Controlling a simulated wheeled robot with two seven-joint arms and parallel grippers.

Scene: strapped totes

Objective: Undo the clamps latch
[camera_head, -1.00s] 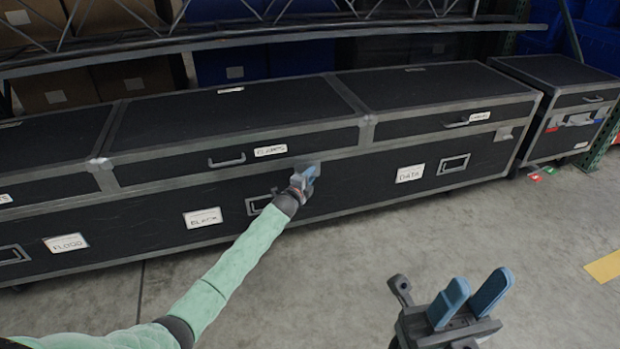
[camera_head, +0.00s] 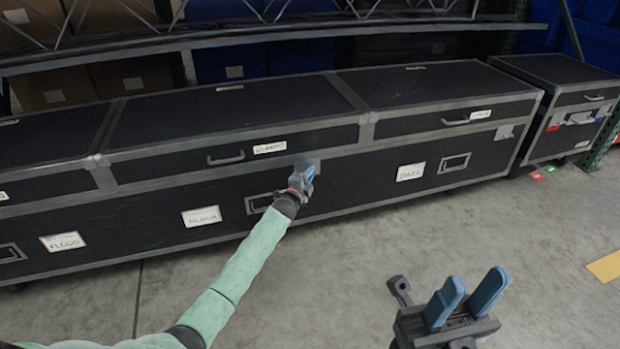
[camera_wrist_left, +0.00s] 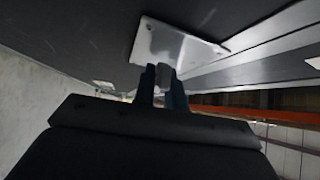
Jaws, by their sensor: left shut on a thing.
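The clamps lid (camera_head: 230,152) is the middle lid of a long black case, with a handle and a white label that reads like "CLAMPS". The metal latch plate (camera_wrist_left: 178,45) is on the case front, mostly hidden behind my gripper in the head view. My left gripper (camera_head: 306,172) is at the latch, below and right of the label. In the left wrist view its blue fingers (camera_wrist_left: 160,84) are shut on a small grey latch piece (camera_wrist_left: 165,72) by the plate. My right gripper (camera_head: 466,298) is open and empty above the floor at lower right.
The long case has neighbouring lids and lower labels, such as the data label (camera_head: 410,172) and flood label (camera_head: 63,241). A separate black case (camera_head: 570,95) stands at right. A shelf beam (camera_head: 300,35) runs behind. The concrete floor (camera_head: 340,270) in front is clear.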

